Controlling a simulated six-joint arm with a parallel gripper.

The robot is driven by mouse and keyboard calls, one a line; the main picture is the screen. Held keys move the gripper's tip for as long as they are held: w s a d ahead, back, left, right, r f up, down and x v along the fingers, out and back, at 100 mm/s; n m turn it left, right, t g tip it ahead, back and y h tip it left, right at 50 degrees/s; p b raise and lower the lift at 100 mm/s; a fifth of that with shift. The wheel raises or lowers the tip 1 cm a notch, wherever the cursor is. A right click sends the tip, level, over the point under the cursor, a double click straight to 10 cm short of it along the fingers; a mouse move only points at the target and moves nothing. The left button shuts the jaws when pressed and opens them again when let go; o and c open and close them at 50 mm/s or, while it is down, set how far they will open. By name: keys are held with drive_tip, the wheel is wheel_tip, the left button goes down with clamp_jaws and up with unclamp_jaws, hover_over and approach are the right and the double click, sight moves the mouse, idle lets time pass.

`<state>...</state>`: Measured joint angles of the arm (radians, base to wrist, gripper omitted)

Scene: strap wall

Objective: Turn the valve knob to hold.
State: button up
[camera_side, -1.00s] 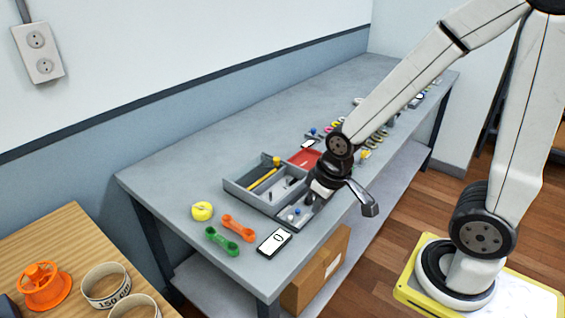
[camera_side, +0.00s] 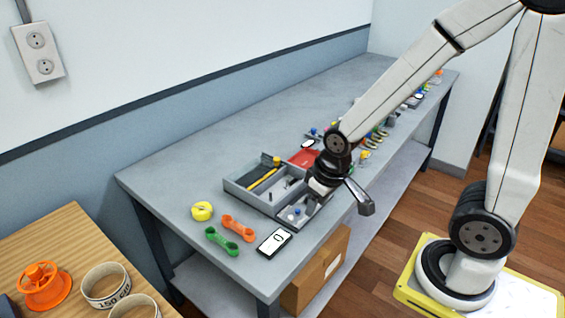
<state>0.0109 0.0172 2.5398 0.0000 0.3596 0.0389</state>
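My gripper (camera_side: 316,197) points down over the right end of the grey tray, near the bench's front edge. Its fingers are small and dark here, and I cannot tell whether they are open or shut. No valve knob can be made out clearly. Small blue and white parts (camera_side: 293,214) sit on a grey plate just left of my gripper. The area right under the fingers is partly hidden by my wrist.
The grey tray (camera_side: 236,192) holds a yellow-handled tool. A phone-like device (camera_side: 274,241), green (camera_side: 221,240) and orange (camera_side: 238,228) pieces and a yellow roll (camera_side: 202,211) lie on the bench (camera_side: 165,170). A red item (camera_side: 303,157) and several small parts lie behind my wrist.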

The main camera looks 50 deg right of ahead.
drive_tip(key=w+d+f+m+g, duration=0.1)
drive_tip(key=w+d+m, duration=0.2)
drive_tip(key=d+m, duration=0.1)
drive_tip(key=w+d+f+m, duration=0.2)
drive_tip(key=w+d+m, duration=0.2)
drive_tip(key=m, duration=0.3)
drive_tip(key=w+d+f+m+g, duration=0.1)
drive_tip(key=w+d+f+m, duration=0.1)
drive_tip(key=w+d+m, duration=0.2)
drive_tip(key=shift+d+f+m+g, duration=0.2)
drive_tip(key=shift+d+m+g, duration=0.1)
drive_tip(key=shift+d+m, duration=0.9)
drive_tip(key=shift+a+f, duration=0.1)
drive_tip(key=shift+f, duration=3.8)
drive_tip(key=shift+c, duration=0.2)
clamp_jaws()
